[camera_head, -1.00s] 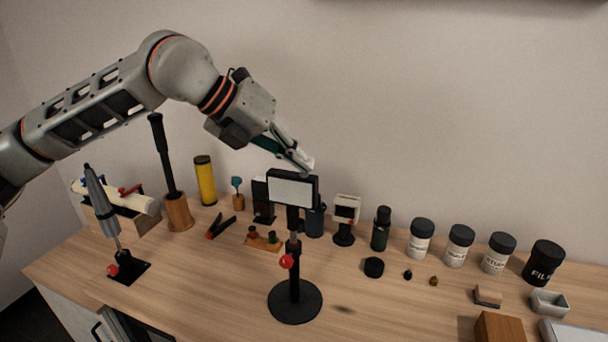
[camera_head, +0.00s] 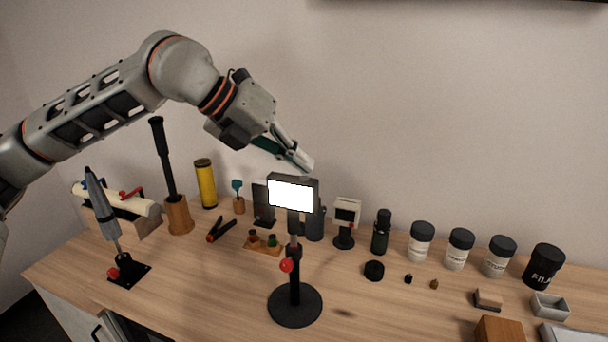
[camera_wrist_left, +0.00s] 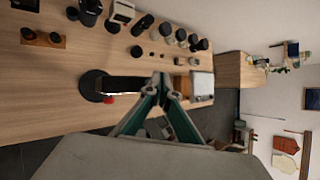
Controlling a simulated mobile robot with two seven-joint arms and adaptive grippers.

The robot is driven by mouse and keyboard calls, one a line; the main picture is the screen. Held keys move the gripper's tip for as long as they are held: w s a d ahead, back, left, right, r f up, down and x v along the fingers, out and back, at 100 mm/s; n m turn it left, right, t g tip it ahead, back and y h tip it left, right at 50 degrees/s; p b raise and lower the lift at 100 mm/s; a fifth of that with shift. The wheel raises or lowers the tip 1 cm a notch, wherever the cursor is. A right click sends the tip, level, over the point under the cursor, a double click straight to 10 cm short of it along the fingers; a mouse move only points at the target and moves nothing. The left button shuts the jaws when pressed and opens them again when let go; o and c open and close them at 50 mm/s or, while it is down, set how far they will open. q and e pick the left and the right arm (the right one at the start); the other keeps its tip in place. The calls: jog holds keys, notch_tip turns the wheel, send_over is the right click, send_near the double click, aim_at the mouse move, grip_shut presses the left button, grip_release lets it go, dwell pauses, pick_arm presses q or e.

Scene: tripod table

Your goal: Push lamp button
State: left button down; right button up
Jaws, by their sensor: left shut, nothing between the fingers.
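The lamp stands on the table, with a round black base (camera_head: 295,305), a black post with a red knob (camera_head: 287,265), and a rectangular head (camera_head: 291,194) whose front panel is lit bright white. My left gripper (camera_head: 304,164) is shut and empty, its fingertips at the top edge of the lamp head. I cannot tell whether they touch it, and the button itself is hidden. In the left wrist view the shut fingertips (camera_wrist_left: 162,86) lie over the end of the dark lamp head (camera_wrist_left: 135,85). My right gripper is not in view.
Behind the lamp stand a yellow cylinder (camera_head: 205,184), a small white-headed device (camera_head: 346,212) and a dark bottle (camera_head: 381,232). Several lidded jars (camera_head: 460,248) line the right side. A wooden block (camera_head: 498,329) is at the front right. The wooden table (camera_head: 225,295) is clear left of the lamp base.

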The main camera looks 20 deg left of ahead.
aim_at(300, 178)
pick_arm(q)
jog(key=shift+r, duration=0.25)
notch_tip(300, 178, up, 6)
jog(key=p, duration=0.3)
jog(key=shift+p, duration=0.35)
dwell(0.3)
